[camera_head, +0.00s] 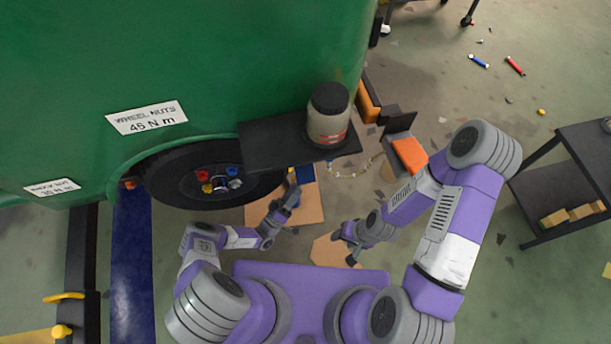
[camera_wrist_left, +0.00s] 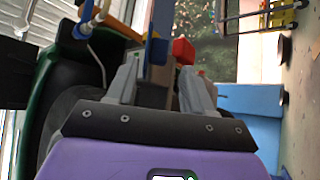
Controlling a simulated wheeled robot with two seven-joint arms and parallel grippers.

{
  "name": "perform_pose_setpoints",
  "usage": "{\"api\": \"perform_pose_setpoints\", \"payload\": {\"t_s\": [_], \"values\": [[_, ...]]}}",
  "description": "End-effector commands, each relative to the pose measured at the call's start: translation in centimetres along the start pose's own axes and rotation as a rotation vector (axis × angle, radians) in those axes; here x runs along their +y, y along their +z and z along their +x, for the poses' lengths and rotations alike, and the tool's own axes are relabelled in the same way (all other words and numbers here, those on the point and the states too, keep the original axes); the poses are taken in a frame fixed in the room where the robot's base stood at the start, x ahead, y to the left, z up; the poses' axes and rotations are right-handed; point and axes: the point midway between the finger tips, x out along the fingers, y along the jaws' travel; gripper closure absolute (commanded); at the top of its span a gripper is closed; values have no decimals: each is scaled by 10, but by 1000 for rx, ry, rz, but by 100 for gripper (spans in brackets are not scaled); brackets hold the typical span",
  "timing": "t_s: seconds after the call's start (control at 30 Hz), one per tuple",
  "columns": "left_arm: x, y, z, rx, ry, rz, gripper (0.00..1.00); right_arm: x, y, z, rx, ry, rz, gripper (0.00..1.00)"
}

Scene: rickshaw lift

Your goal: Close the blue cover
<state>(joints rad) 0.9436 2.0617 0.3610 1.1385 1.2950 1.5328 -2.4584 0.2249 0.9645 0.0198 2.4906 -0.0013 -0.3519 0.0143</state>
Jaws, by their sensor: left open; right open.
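A blue panel (camera_wrist_left: 252,100) lies to the right of my left gripper's fingers in the left wrist view; I cannot tell for sure that it is the blue cover or how far open it stands. In the head view a small blue piece (camera_head: 302,175) shows just beyond my left gripper, below the black shelf. My left gripper (camera_head: 287,203) is open and empty beside the wheel; its two spread fingers also show in the left wrist view (camera_wrist_left: 158,88). My right gripper (camera_head: 349,243) is open over the floor, right of the left one, apart from any object.
The green vehicle body (camera_head: 230,60) fills the upper left, with a wheel (camera_head: 168,180) bearing coloured nuts. A jar (camera_head: 329,115) stands on a black shelf (camera_head: 268,143). A dark cart (camera_head: 560,185) is at right. A red block (camera_wrist_left: 183,51) shows beyond the left fingers.

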Motion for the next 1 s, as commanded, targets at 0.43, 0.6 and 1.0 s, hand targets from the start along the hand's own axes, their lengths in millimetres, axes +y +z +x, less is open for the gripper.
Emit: {"api": "perform_pose_setpoints", "payload": {"t_s": [0.43,0.6,1.0], "values": [[2,1,63,-5,2,-3,48,0,0,-1,0,0,0,48],[2,0,69,-4,2,-4,48,0,0,-1,0,0,0,48],[1,1,69,-5,2,-4,81,0,0,-1,0,0,0,48]]}}
